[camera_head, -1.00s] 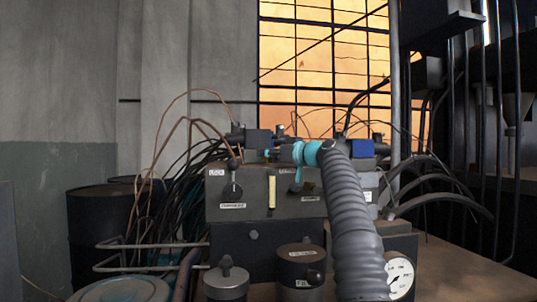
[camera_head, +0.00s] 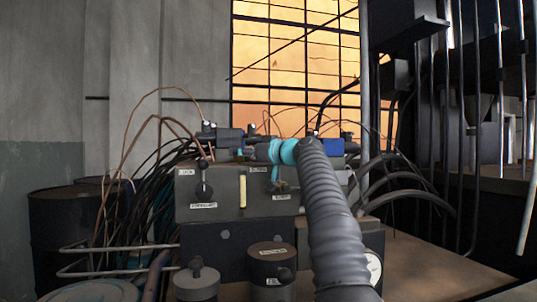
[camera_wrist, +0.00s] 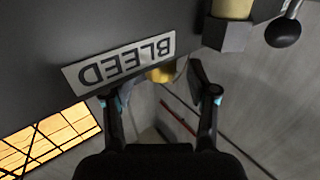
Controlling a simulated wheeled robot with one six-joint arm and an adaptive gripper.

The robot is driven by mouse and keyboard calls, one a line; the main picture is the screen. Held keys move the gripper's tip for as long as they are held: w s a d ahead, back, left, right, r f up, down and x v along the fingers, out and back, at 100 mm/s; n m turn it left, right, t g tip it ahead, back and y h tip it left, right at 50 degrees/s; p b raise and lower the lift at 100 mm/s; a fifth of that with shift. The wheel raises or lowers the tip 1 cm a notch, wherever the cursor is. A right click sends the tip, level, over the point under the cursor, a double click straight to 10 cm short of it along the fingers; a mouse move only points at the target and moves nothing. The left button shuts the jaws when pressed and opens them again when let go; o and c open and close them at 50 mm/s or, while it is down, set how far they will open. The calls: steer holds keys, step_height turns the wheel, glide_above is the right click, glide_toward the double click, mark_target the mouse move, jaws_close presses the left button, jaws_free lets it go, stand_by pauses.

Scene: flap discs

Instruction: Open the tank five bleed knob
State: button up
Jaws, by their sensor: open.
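In the wrist view, a brass-yellow knob (camera_wrist: 162,73) shows partly at the edge of a dark grey panel. A white label (camera_wrist: 120,62) reading BLEED, upside down, is beside it; no tank number shows there. My gripper (camera_wrist: 152,88) is open, with one finger on each side of the knob in the picture. I cannot tell whether the fingers touch it. In the head view, my arm reaches the grey control box (camera_head: 222,200), and my fingers are not clearly visible.
A black ball-ended lever (camera_wrist: 283,30) stands near a grey block (camera_wrist: 225,36) in the wrist view. In the head view, two capped canisters (camera_head: 197,283) (camera_head: 271,266) stand in front of the box. A gauge (camera_head: 374,266) is partly behind my arm. Thin pipes and cables crowd the left.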

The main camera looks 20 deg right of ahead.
steer(key=v, duration=1)
steer(key=shift+s, duration=0.15)
steer(key=shift+f, duration=0.2)
